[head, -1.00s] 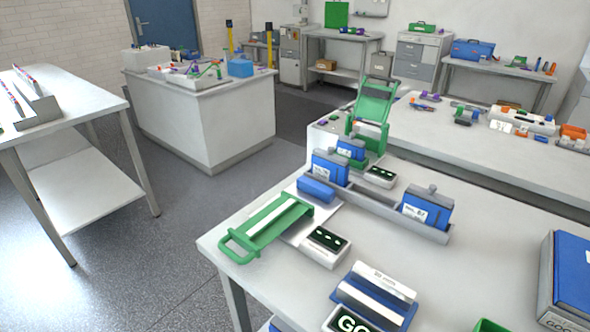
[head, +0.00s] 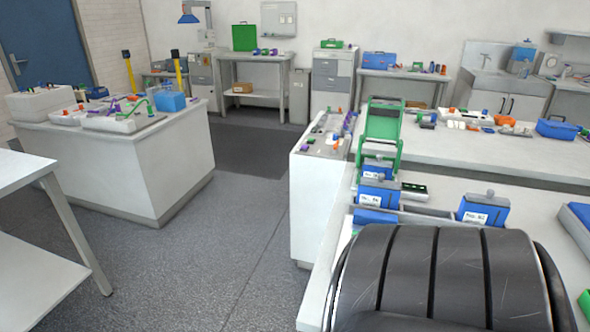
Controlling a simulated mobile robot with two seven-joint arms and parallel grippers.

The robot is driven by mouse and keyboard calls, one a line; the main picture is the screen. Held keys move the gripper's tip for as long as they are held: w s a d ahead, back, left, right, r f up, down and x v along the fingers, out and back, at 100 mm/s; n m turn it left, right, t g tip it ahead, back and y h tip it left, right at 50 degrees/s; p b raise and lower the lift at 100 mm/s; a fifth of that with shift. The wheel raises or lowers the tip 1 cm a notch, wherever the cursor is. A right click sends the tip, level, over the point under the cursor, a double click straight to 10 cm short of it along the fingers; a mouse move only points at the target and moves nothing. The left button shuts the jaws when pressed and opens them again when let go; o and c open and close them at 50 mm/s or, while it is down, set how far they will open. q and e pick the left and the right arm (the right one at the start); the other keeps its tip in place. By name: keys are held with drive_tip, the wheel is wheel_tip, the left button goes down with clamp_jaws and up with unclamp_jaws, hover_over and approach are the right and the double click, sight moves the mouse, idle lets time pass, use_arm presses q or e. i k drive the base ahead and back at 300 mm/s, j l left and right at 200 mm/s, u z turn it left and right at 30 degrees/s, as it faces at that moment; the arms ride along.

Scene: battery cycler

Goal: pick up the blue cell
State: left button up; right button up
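Two blue cells with white labels stand in a grey rack on the near white bench: one at the left (head: 381,190) and one at the right (head: 484,209). Another blue block (head: 378,167) stands just behind the left one. A plain blue block (head: 374,216) lies in front of the left cell, partly hidden. I cannot tell which of these is the task's blue cell. A big black ribbed part, apparently mine, covers the bench front. Neither gripper is in view.
A green frame (head: 382,135) stands behind the cells. A grey rack (head: 428,211) runs between them. A blue box edge (head: 578,220) shows at the right. Open floor (head: 235,235) lies left of the bench, with a white island (head: 150,165) beyond.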

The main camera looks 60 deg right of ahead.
sight(388, 198)
drive_tip(key=i+z, duration=0.4)
drive_tip(key=i+j+z, duration=0.2)
drive_tip(key=i+z, duration=0.15)
drive_tip(key=i+j+z, duration=0.25)
drive_tip(key=i+z, duration=0.3)
drive_tip(key=z, duration=0.3)
drive_tip(key=i+z, duration=0.1)
drive_tip(key=z, duration=0.3)
drive_tip(key=i+j+z, duration=0.1)
drive_tip(key=z, duration=0.35)
drive_tip(key=i+j+z, duration=0.1)
drive_tip(key=z, duration=0.35)
